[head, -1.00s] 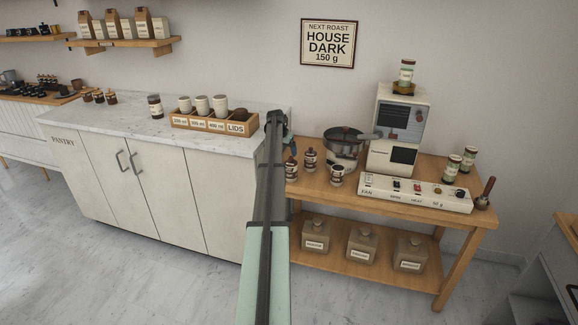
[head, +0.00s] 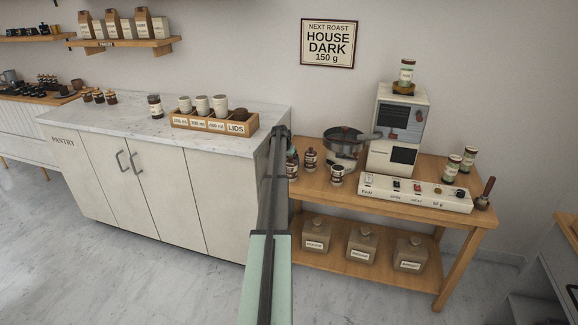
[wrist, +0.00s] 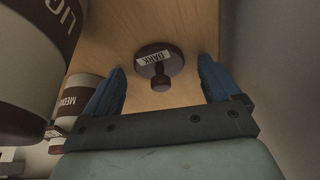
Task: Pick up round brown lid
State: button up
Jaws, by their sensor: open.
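A round brown lid (wrist: 155,58) with a knob and a label reading DARK shows in the wrist view against a wooden surface. My gripper (wrist: 163,83) is open, its two blue fingers apart on either side of the lid's knob. The fingers do not visibly touch it. In the head view my arm ends beside the left end of the wooden table (head: 445,205), and its fingers are mostly hidden. I cannot pick out this lid in the head view.
Canisters labelled LIGHT (wrist: 22,65) and MEDIUM (wrist: 77,95) stand close on the left in the wrist view. A pan (head: 343,146) and roaster (head: 396,130) stand on the table. A crate of cups and lids (head: 212,128) is on the counter.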

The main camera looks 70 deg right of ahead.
jog(key=c, duration=1.1)
jog(key=shift+r, duration=0.1)
jog(key=shift+c, duration=0.2)
